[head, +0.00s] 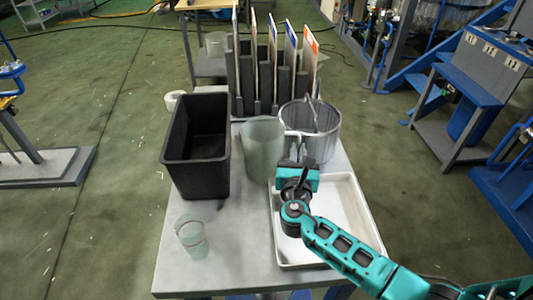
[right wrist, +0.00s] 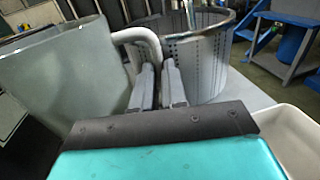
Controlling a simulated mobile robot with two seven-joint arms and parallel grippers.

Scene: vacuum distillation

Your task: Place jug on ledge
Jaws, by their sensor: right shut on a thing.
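The jug (head: 262,145) is a pale green translucent vessel near the middle of the table, between the black bin and the metal basket. It shows large at the left of the right wrist view (right wrist: 65,75), with a grey curved handle (right wrist: 143,38) on its right side. My right gripper (head: 296,150) is beside the jug's right side, with its fingers (right wrist: 158,78) shut on the handle. The jug looks upright; I cannot tell whether its base touches the table. No ledge can be made out for certain. My left gripper is not in view.
A black bin (head: 197,150) stands left of the jug, and a perforated metal basket (head: 318,133) stands close on the right. A rack of upright boards (head: 262,75) is behind. A white tray (head: 345,205) is below my right arm. A glass beaker (head: 192,238) stands front left.

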